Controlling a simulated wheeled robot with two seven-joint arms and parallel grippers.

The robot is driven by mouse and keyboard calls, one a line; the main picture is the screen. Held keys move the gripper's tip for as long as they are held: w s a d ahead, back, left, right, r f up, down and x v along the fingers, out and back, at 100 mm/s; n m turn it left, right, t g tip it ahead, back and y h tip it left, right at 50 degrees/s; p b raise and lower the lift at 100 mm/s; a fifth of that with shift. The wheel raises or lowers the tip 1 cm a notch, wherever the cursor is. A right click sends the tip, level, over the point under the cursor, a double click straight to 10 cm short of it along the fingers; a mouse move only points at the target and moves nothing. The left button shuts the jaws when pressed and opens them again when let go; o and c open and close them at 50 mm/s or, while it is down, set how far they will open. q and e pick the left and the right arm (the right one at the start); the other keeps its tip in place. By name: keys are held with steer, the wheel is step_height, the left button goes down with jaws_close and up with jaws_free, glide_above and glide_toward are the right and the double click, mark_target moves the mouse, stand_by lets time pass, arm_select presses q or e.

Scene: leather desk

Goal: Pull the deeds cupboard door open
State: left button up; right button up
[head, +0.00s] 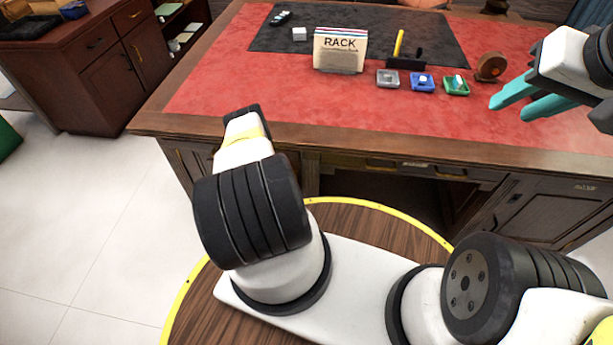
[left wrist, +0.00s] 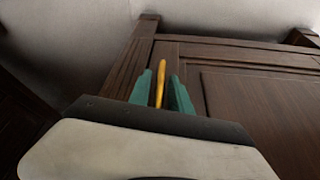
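In the left wrist view a dark wooden panelled door (left wrist: 265,110) fills the right side. A slim yellow upright bar (left wrist: 160,84), seemingly its handle, stands near the door's left edge. The two teal fingers of my left gripper (left wrist: 161,94) stand either side of the bar, with a narrow gap visible on the right. In the head view my left arm hides this gripper and the desk front behind it. My right gripper (head: 528,102) is open and empty above the desk's right end. Another desk door (head: 545,208) with a small unreadable plate shows at lower right.
The red-topped desk (head: 225,88) carries a RACK card holder (head: 340,50), small grey, blue and green trays, and a round brown object (head: 490,66) near my right gripper. A dark cabinet (head: 115,75) stands back left. Pale floor (head: 75,225) lies open at left.

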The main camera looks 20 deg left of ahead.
arm_select(q)
jaws_close()
stand_by(1.2)
